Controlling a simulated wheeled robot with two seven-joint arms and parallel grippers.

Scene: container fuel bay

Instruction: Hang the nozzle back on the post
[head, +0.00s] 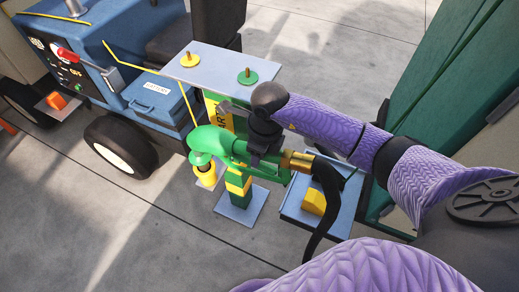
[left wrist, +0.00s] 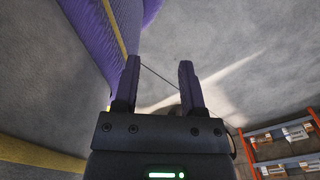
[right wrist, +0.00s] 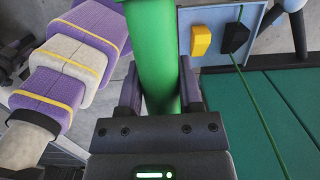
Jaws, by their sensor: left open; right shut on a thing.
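The green nozzle (head: 232,146) has a brass collar and a black hose that curves down to the right. My right gripper (head: 262,148) is shut on its body. The right wrist view shows the green body (right wrist: 152,50) between the two fingers (right wrist: 160,92). The nozzle's spout bends down at the left, over a yellow cup-like part (head: 207,175); I cannot tell whether they touch. The green and yellow post (head: 239,184) stands behind the nozzle, which partly hides it. My left gripper (left wrist: 160,85) is open and empty over grey floor, outside the head view.
A pale plate (head: 212,66) with a yellow and a green peg is above the post. A blue vehicle (head: 140,95) stands at the left. A pale blue tray (head: 337,222) with a yellow block and a green container (head: 440,85) are at the right. An orange rack (left wrist: 285,138) shows in the left wrist view.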

